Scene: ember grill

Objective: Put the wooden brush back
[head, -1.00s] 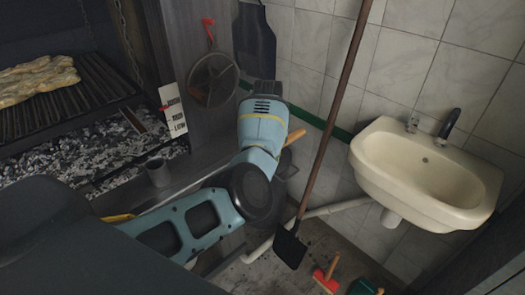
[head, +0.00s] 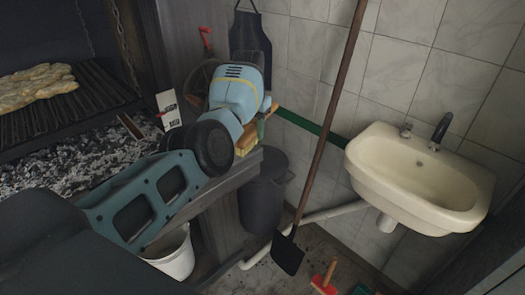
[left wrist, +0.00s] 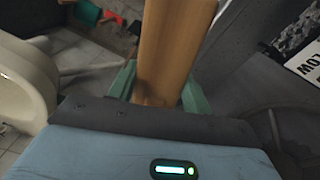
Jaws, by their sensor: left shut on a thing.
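My left gripper (left wrist: 160,88) is shut on the wooden brush (left wrist: 172,45), whose plain wooden length fills the middle of the left wrist view between the green fingers. In the head view part of the brush (head: 246,140) shows as a yellowish wooden block beside my left wrist, near the corner of the grey ledge. My left arm hides most of the fingers there. The brush's bristles cannot be made out. My right gripper is not in view.
A grey ledge (head: 222,186) runs beside the grill's ash bed (head: 75,150). A black bin (head: 262,200) stands beyond its end. A white bucket (head: 172,258) is below. A long-handled shovel (head: 325,125) leans near the sink (head: 420,180). A red brush (head: 325,280) is on the floor.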

